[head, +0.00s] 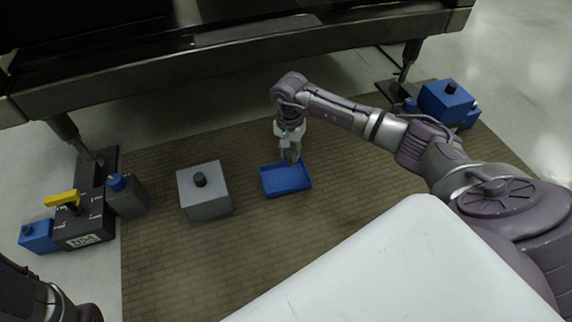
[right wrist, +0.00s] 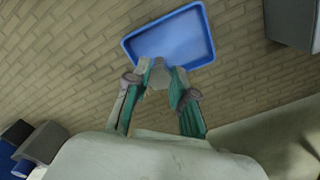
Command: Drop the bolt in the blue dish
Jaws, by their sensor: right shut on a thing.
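The blue dish (head: 286,181) is a shallow rectangular tray on the brick-patterned mat. It also shows at the top of the right wrist view (right wrist: 172,37), and the part of its floor that I can see looks empty. My right gripper (head: 291,154) points down at the dish's far edge in the head view. In the right wrist view my right gripper (right wrist: 160,82) is shut on a small greyish thing, the bolt (right wrist: 158,76), near the dish's rim. The fingers partly hide the bolt. My left gripper is out of view; only a dark part of my left arm shows.
A grey box with a black knob (head: 205,190) stands left of the dish. Dark and blue boxes with a yellow handle (head: 62,199) are at the far left. A blue box (head: 446,102) is at the back right. A dark raised frame (head: 230,60) crosses behind.

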